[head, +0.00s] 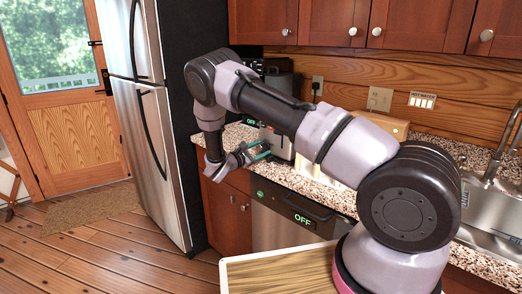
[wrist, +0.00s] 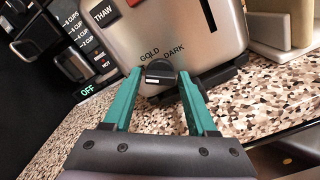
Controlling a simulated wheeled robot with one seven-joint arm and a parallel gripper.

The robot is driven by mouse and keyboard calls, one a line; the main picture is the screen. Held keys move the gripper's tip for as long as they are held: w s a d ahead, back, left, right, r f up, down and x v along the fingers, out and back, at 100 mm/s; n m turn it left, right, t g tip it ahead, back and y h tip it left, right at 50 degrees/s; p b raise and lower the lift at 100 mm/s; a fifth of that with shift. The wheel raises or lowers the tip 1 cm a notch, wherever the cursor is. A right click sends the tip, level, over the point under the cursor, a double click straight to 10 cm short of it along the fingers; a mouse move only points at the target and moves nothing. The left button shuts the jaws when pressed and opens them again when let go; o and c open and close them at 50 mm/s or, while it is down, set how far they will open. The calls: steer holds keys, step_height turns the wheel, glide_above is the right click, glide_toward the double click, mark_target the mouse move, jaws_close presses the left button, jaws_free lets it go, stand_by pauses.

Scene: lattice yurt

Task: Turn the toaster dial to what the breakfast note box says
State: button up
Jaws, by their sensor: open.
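The toaster (wrist: 200,40) is a silver box on the speckled counter, tilted in the wrist view; in the head view the toaster (head: 278,143) is partly behind my arm. Its dark dial (wrist: 160,73) is low on the front face, with a pale mark on it. The words GOLD and DARK are printed above the dial; which one it points to I cannot tell. My gripper (wrist: 160,76) is open, its teal fingers on either side of the dial. Whether they touch it is unclear. In the head view my gripper (head: 262,153) is at the counter's front edge. I see no readable breakfast note box.
A black machine (wrist: 60,55) with cup labels and a green OFF display stands left of the toaster. A dishwasher (head: 270,228) showing OFF is below the counter (head: 337,198). A sink (head: 490,220) lies right.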

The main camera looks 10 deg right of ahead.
jaws_close()
steer(key=m, duration=0.5)
steer(key=shift+m, duration=0.4)
steer(key=m, duration=1)
steer(key=shift+m, duration=0.4)
steer(key=m, duration=0.5)
steer(key=shift+s+f, duration=0.1)
steer(key=shift+m, duration=0.3)
